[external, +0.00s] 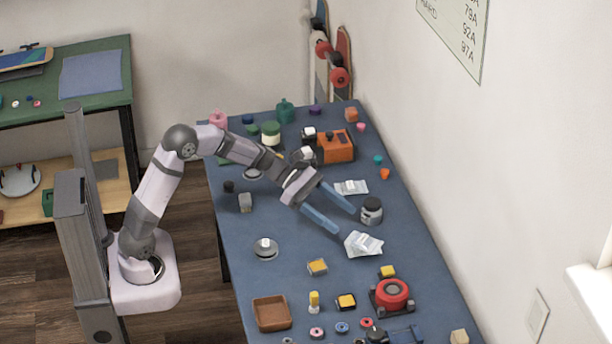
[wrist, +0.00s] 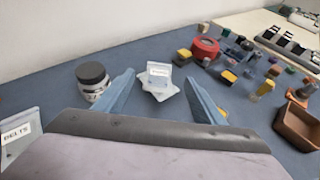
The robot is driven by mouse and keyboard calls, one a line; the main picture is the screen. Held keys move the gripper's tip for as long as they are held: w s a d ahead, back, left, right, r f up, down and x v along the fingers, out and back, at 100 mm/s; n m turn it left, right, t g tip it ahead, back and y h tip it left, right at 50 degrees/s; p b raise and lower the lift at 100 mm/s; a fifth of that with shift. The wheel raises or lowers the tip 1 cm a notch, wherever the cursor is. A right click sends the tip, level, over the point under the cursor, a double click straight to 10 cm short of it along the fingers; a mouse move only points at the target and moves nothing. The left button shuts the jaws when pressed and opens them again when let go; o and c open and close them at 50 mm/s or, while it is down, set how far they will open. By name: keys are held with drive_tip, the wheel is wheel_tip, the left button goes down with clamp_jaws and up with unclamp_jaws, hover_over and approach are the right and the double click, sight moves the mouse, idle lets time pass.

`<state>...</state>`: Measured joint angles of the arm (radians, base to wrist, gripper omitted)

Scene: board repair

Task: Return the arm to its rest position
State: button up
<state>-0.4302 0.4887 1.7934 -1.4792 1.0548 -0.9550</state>
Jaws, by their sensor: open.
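My gripper (external: 338,222) is open, with its two blue fingers spread apart and nothing between them. In the external view it reaches out over the middle of the blue table (external: 290,285).
An orange box (external: 336,147) and another packet (external: 351,187) lie further back. A brown tray (external: 271,313), a red round device (external: 392,294) and several small parts crowd the front. A round metal dish (external: 265,249) sits near the left edge. Skateboards (external: 341,75) lean on the wall.

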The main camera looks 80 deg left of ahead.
drive_tip(key=shift+s+a+r, duration=0.1)
drive_tip(key=shift+s+a, duration=0.1)
idle(0.4)
drive_tip(key=shift+s+d+r+p, duration=0.1)
drive_tip(key=shift+s+d+p, duration=0.1)
drive_tip(key=shift+d+p, duration=0.15)
drive_tip(key=s+d+r+m+g+y+p, duration=0.2)
drive_tip(key=s+d+m+g+p, duration=0.15)
drive_tip(key=s+m+p, duration=0.4)
drive_tip(key=s+d+r+m+g+y+p, duration=0.1)
drive_tip(key=s+d+m+g+p, duration=0.3)
drive_tip(key=s, duration=0.7)
drive_tip(key=s+a+r+m+g+y+p, duration=0.1)
drive_tip(key=s+a+r+m+y+p, duration=0.1)
drive_tip(key=s+m+p, duration=0.3)
drive_tip(key=s+a+r+m+g+y+p, duration=0.1)
drive_tip(key=s+a+r+m+y+p, duration=0.2)
drive_tip(key=s+m, duration=0.5)
drive_tip(key=shift+s+a+r+m+y+p, duration=0.25)
drive_tip(key=shift+a+m+y+p, duration=0.55)
drive_tip(key=shift+m+p, duration=0.4)
